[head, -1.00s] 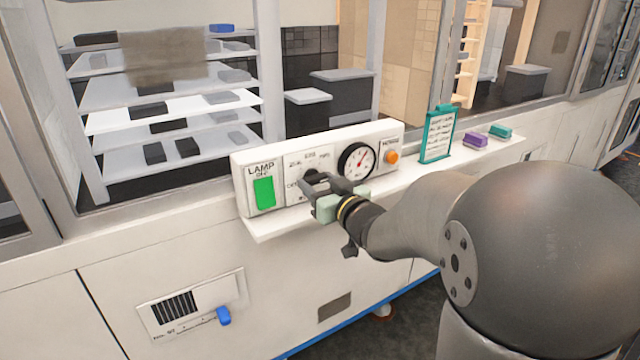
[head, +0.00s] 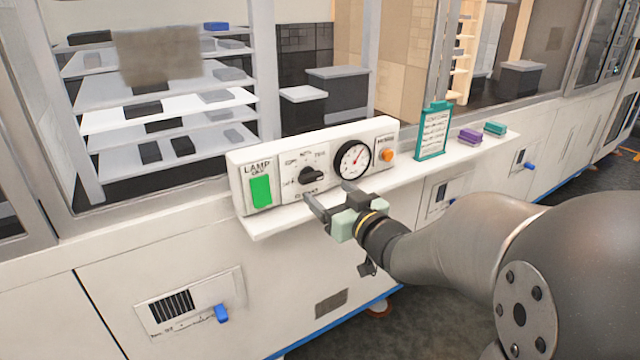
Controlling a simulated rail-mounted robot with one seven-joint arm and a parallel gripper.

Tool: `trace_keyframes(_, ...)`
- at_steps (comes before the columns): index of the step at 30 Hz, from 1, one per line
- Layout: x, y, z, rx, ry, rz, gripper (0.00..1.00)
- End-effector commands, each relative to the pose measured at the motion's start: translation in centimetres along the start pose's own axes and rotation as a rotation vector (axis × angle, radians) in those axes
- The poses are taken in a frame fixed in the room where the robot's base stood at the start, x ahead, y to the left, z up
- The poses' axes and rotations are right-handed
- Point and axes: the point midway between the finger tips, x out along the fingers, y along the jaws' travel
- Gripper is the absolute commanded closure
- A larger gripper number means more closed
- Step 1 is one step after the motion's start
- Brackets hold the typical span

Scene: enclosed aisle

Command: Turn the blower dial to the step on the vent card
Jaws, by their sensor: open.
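The blower dial, a black knob (head: 312,176), sits on the white control panel (head: 232,172) between the green lamp switch (head: 261,191) and a round gauge (head: 353,160). Its pointer is to the right; the small labels around it are hard to read. My gripper (head: 331,197) is open and empty, just in front of and below the dial, apart from it. A teal-framed card (head: 433,131) stands on the ledge right of the panel. Its print is too small to read, so I cannot tell whether it is the vent card.
An orange button (head: 387,155) is at the panel's right end. Purple (head: 469,137) and teal (head: 495,128) blocks lie on the ledge (head: 408,170). Below left is a vent slider with a blue handle (head: 221,313). Glass with shelves stands behind.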

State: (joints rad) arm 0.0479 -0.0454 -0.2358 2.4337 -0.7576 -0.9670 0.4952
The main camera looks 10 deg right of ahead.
Motion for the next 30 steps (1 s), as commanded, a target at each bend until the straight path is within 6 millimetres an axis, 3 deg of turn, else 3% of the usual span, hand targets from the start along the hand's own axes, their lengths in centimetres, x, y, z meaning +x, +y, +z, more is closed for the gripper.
trace_keyframes(3,-2.5,0.1,-0.2,0.001,0.002,0.003,0.27)
trace_keyframes(10,-5.2,0.0,-0.1,0.0,0.002,0.001,0.27)
trace_keyframes(23,-5.6,0.1,-0.2,0.0,-0.006,0.007,0.27)
trace_keyframes(26,-5.4,0.6,-1.1,-0.008,-0.056,0.055,0.27)
trace_keyframes(30,-5.8,1.9,-2.5,-0.015,-0.247,0.206,0.27)
